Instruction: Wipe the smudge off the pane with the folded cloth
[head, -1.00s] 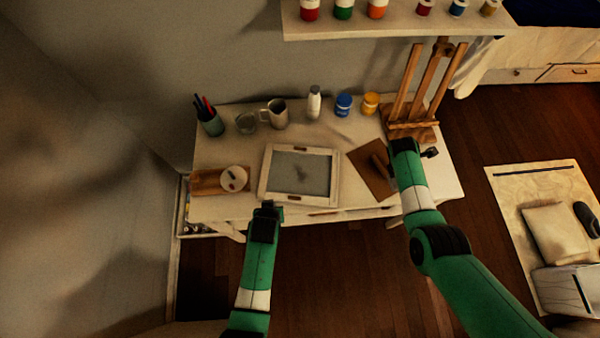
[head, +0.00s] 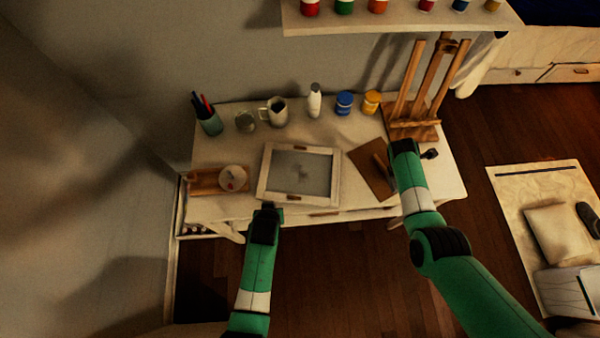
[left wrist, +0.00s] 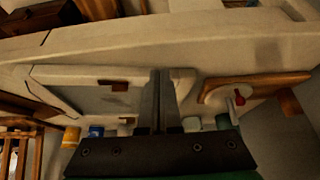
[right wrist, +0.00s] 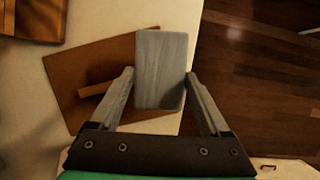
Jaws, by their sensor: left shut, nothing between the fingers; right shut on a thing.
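The pane (head: 318,184) lies flat on the desk in a pale frame, with a dark grey smudge (head: 300,174) near its middle. The pane also shows in the left wrist view (left wrist: 90,98), partly hidden by my left gripper. My left gripper (head: 267,208) is shut and empty at the desk's front edge, just in front of the frame. My right gripper (right wrist: 160,73) is shut on a grey rectangular pad, which looks like the folded cloth (right wrist: 160,70). It is over the desk's right part, beside a brown board (head: 366,172). The head view does not clearly show the cloth.
A wooden board (head: 205,182) with a round white dish (head: 233,178) lies left of the pane. A pen cup (head: 210,122), mug (head: 277,111), white bottle (head: 314,100) and paint jars (head: 344,103) line the back. A wooden easel (head: 418,95) stands at the back right.

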